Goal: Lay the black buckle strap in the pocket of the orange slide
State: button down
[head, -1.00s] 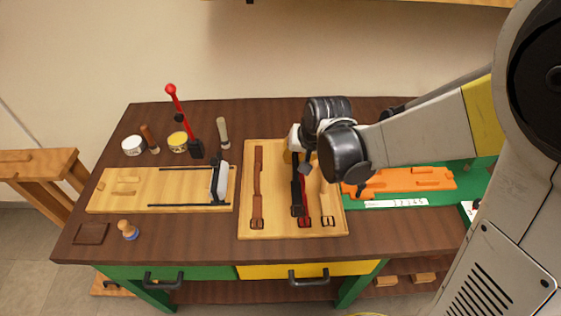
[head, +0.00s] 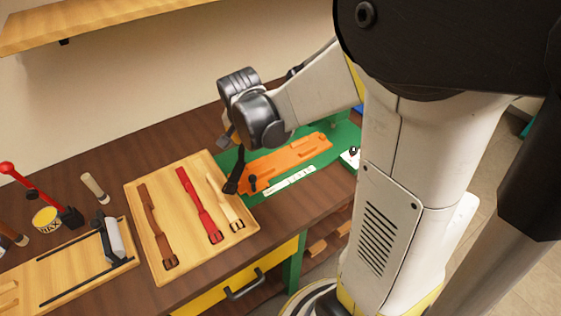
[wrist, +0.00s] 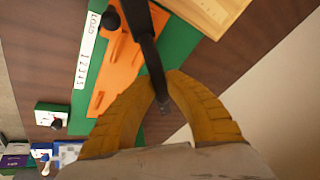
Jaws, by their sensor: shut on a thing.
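My gripper (wrist: 163,84) is shut on the black buckle strap (wrist: 145,45), one yellow finger on each side of it. In the head view the strap (head: 234,176) hangs below my gripper, near the left end of the orange slide (head: 292,160). My wrist hides most of the fingers there. The slide lies on a green board, with raised parts on top and a dark knob at its near left end. In the wrist view the slide (wrist: 113,78) is left of the strap, which overlaps its edge. I cannot clearly make out the pocket.
A wooden tray (head: 165,275) left of the slide holds a brown strap (head: 155,230), a red strap (head: 200,205) and a cream strap (head: 226,203). A white numbered strip (head: 290,181) lies along the slide's near side. A wooden board with rails is farther left.

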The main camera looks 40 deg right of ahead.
jog(key=s+d+r+m+g+h+b, duration=0.1)
jog(key=s+d+m+g+h+b, duration=0.15)
jog(key=d+m, duration=0.7)
jog(key=b, duration=0.2)
send_near(286, 154)
jog(key=shift+w+d+f+n, duration=0.1)
jog(key=shift+w+d+n, duration=0.15)
jog(key=shift+d, duration=0.25)
jog(key=shift+w+d+f+n, duration=0.1)
jog(key=shift+w+d+n, duration=0.1)
jog(key=shift+d, duration=0.3)
jog(key=shift+f+b, duration=0.6)
jog(key=shift+f, duration=1.25)
jog(key=shift+f, duration=0.15)
jog(key=c, duration=1.6)
grip_release()
jog(key=shift+o, duration=0.5)
